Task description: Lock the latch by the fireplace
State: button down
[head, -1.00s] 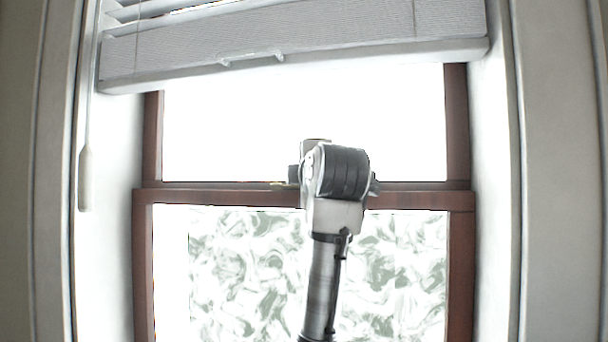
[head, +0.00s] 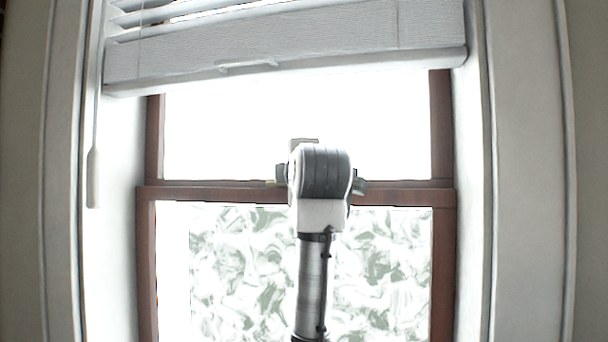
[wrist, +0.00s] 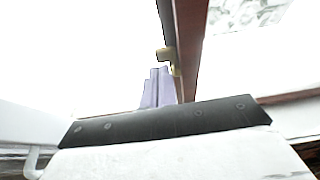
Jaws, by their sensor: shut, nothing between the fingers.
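The latch (wrist: 167,54) is a small brass piece on the dark red-brown window rail (wrist: 190,45) in the wrist view. My gripper (wrist: 160,74) shows there as pale purple fingers, shut and empty, with their tips just short of the latch. I cannot tell whether they touch it. In the head view my wrist covers the middle of the window's meeting rail (head: 400,196) and hides the fingers. Only a tiny brass bit (head: 270,182) shows at the left of my wrist; most of the latch is hidden.
A pale blind (head: 290,48) hangs over the top of the window, with a wand (head: 93,178) at the left. White window sides flank the recess. The lower pane (head: 250,270) has a green-white swirl pattern. No fireplace is in view.

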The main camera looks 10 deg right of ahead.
jog(key=s+d+b, duration=0.3)
jog(key=s+d, duration=0.3)
jog(key=d, duration=0.2)
dwell(0.4)
